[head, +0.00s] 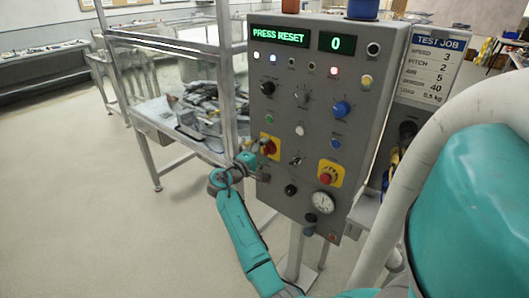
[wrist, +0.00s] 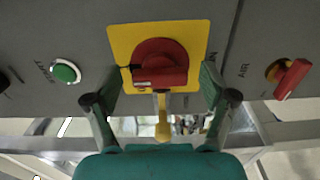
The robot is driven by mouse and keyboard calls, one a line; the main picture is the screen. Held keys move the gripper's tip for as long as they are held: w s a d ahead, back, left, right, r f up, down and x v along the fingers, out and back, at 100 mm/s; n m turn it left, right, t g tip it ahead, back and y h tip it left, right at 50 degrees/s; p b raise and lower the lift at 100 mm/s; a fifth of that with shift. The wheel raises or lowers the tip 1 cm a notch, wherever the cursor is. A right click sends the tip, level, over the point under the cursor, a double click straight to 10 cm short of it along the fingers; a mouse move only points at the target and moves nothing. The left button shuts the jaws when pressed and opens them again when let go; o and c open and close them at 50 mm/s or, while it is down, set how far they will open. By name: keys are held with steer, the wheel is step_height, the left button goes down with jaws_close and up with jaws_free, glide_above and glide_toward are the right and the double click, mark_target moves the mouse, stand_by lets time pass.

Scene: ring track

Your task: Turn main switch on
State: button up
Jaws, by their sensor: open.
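The main switch (wrist: 160,62) is a red rotary knob on a yellow plate (wrist: 120,42) on the grey panel. In the wrist view its grip bar lies about level across the picture. It also shows in the head view (head: 270,147), partly hidden by my gripper. My gripper (wrist: 158,88) is open, with one finger on each side of the knob. I cannot tell whether the fingers touch it. In the head view my gripper (head: 246,163) is at the panel's left edge. The panel display (head: 280,36) reads "PRESS RESET".
A green button (wrist: 66,71) is left of the switch and a red-handled AIR valve (wrist: 291,79) is right of it. A yellow piece (wrist: 162,120) shows below the knob. Left of the panel stands a caged bench (head: 165,120); the floor further left is clear.

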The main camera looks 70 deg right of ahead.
steer(key=v, duration=1.2)
stand_by(0.3)
